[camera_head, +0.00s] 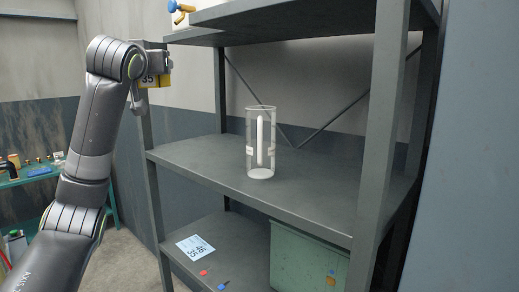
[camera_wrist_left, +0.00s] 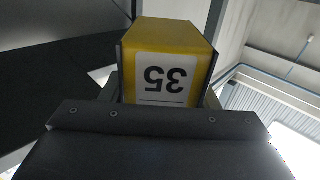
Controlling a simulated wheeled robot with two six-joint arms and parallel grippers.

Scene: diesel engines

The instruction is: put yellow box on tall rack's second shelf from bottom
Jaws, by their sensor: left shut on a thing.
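My left gripper (camera_head: 148,82) is shut on the yellow box (camera_head: 162,77), beside the rack's left front post. In the left wrist view the yellow box (camera_wrist_left: 172,65) sits between the fingers, with a white label reading 35 upside down. The tall grey rack (camera_head: 385,110) fills the middle and right of the head view. Its middle visible shelf (camera_head: 210,162) holds a clear cylinder (camera_head: 260,145) with a white rod inside. The rack's bottom is out of frame. My right gripper is not in view.
The lower shelf (camera_head: 235,232) holds a paper sheet (camera_head: 195,247), small red and blue pieces and a green bin (camera_head: 305,262). The upper shelf (camera_head: 290,22) bears a partly seen white item. The middle shelf is free around the cylinder. A green workbench (camera_head: 35,180) stands at left.

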